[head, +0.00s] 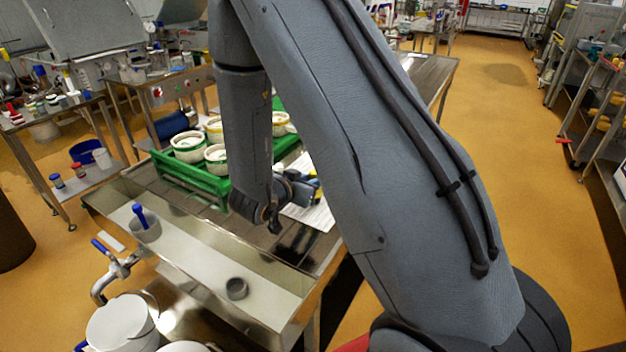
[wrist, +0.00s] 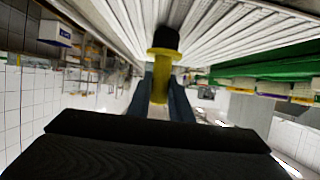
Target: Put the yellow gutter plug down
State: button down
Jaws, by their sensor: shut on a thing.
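The yellow gutter plug (wrist: 161,88) has a wider yellow collar and a black end. It is in the wrist view between the two blue fingers of my gripper (wrist: 166,98), which is shut on it. The black end points toward a pale ribbed surface (wrist: 230,35) at the top of that view; I cannot tell whether they touch.
A green crate (head: 187,180) holding several white moulds stands on the table behind my wrist. A white sheet (head: 318,215) lies beside it. The table's front strip is mostly clear.

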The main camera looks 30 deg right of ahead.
jog(key=shift+f, duration=0.1)
jog(key=c, duration=1.6)
grip_release()
